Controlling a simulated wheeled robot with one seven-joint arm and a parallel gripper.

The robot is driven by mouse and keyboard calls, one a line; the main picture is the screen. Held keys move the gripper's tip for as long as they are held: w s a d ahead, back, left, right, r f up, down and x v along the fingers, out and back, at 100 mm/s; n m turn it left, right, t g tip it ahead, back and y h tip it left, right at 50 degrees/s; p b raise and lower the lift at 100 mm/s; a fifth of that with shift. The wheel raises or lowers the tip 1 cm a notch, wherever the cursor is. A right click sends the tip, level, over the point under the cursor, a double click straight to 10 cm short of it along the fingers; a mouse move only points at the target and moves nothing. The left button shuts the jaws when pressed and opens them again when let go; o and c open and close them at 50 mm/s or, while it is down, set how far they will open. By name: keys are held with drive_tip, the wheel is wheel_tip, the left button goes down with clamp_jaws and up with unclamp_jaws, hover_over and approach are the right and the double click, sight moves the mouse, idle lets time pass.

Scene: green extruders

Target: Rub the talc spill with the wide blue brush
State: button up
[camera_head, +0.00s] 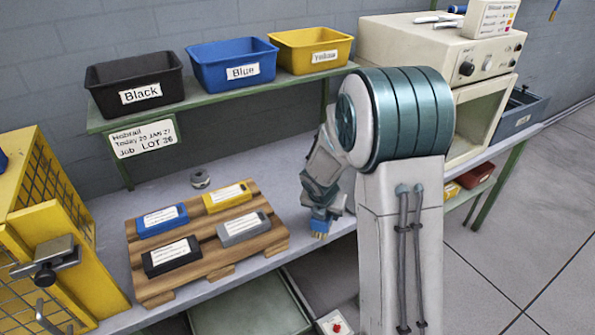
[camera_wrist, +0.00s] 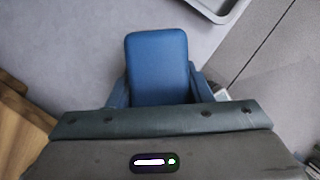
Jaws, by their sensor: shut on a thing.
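My gripper (camera_head: 321,219) is low over the front part of the grey bench (camera_head: 110,205), right of the wooden board. It is shut on the wide blue brush (camera_wrist: 157,68), whose smooth blue back fills the space between the fingers in the wrist view. In the head view a small blue and yellowish end of the brush (camera_head: 320,234) shows below the fingers. I cannot tell whether it touches the bench. I cannot make out the talc spill in either view; my arm hides part of the bench.
The wooden board (camera_head: 205,262) carries several labelled blocks. A small grey round part (camera_head: 200,178) lies behind it. Black (camera_head: 137,83), blue (camera_head: 232,62) and yellow (camera_head: 310,48) bins stand on the shelf. A cream machine (camera_head: 420,45) is at right, a yellow cage (camera_head: 40,230) at left.

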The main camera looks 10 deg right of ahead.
drive_tip(key=shift+w+a+r+p, duration=0.1)
drive_tip(key=shift+r+p, duration=0.1)
drive_tip(key=shift+r, duration=0.45)
drive_tip(key=shift+w+r+p, duration=0.1)
drive_tip(key=shift+r+p, duration=0.05)
drive_tip(key=shift+r, duration=0.45)
wheel_tip(320, 180, up, 5)
drive_tip(key=p, duration=0.5)
drive_tip(key=shift+r+p, duration=0.2)
drive_tip(key=shift+p, duration=0.1)
drive_tip(key=shift+f, duration=0.1)
